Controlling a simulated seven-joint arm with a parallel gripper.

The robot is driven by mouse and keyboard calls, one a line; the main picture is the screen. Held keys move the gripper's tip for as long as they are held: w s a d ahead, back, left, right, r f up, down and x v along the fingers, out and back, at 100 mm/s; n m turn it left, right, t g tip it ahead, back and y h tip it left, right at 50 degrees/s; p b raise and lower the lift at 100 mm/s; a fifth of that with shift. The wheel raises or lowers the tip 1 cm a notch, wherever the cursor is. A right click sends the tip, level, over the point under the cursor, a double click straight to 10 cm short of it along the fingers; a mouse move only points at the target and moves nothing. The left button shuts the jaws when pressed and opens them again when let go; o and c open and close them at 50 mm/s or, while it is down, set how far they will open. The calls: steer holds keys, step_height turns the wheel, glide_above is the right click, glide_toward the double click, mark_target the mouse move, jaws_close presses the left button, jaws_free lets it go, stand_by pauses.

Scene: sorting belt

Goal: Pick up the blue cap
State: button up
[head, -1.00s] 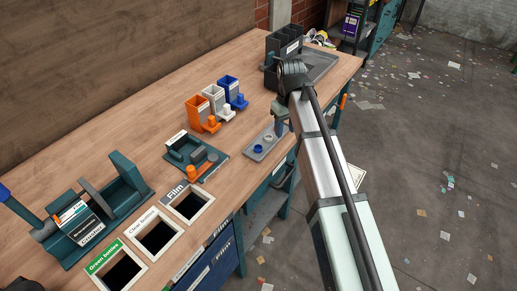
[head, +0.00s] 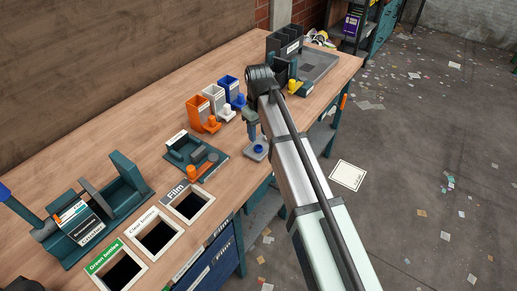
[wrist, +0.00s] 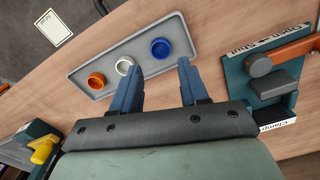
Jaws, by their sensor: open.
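The blue cap (wrist: 160,47) lies in a grey tray (wrist: 180,65) at the tray's end nearest the clamp fixture. It also shows in the head view (head: 258,149), just beyond my gripper's fingers. Beside it in the wrist view lie a white cap (wrist: 123,66) and an orange cap (wrist: 96,81). My gripper (wrist: 158,80) is open and empty. Its two fingers point toward the tray, with the blue cap ahead between their lines. In the head view my arm hides most of the tray and the other two caps.
A teal clamp fixture (wrist: 268,90) with an orange lever stands right of the tray in the wrist view. Orange, white and blue dispensers (head: 231,88) stand behind. A yellow-knobbed device (wrist: 40,152) is at lower left. Bare wood surrounds the tray.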

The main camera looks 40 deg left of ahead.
mark_target(258, 147)
steer(key=shift+s+d+f, duration=0.1)
steer(key=shift+f, duration=2.8)
jaws_close()
